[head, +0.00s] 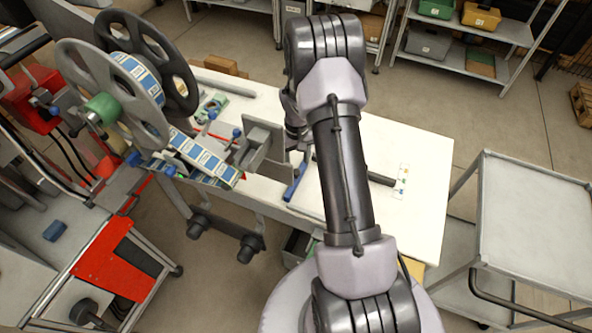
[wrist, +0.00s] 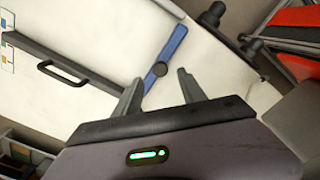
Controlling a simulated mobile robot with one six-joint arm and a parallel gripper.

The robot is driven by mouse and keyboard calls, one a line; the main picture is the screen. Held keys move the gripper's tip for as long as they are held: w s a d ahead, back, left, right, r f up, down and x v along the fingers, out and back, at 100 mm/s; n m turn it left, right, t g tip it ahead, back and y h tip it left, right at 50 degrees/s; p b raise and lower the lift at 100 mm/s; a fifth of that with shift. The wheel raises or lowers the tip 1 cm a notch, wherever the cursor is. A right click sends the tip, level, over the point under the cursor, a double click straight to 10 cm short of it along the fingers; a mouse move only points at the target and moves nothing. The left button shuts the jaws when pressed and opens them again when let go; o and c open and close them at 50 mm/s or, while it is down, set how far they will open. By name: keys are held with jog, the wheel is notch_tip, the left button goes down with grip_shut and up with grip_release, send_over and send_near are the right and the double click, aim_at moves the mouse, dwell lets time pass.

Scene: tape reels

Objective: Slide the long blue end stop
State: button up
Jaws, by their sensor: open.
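The long blue end stop (wrist: 173,48) is a narrow blue bar with a round dark knob on it. In the wrist view it runs diagonally at upper centre, and its lower end reaches close to the left finger. In the head view the end stop (head: 296,181) lies at the front edge of the white table, left of my arm. My gripper (wrist: 161,76) is open, with its two fingers apart and nothing held between them. The knob appears between the fingertips in the wrist view; whether they touch cannot be told. In the head view the gripper is mostly hidden by my arm.
The white table (head: 420,165) has free room at right. A dark rail with a handle (wrist: 62,72) joins the bar's area. Grey reels (head: 105,90) with a blue-white tape strip stand at left. A grey cart (head: 535,215) stands at right.

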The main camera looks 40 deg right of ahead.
aim_at(297, 171)
notch_tip(297, 171, down, 5)
jog(key=shift+f+b, duration=0.15)
jog(key=shift+b, duration=0.2)
grip_shut()
dwell(1.2)
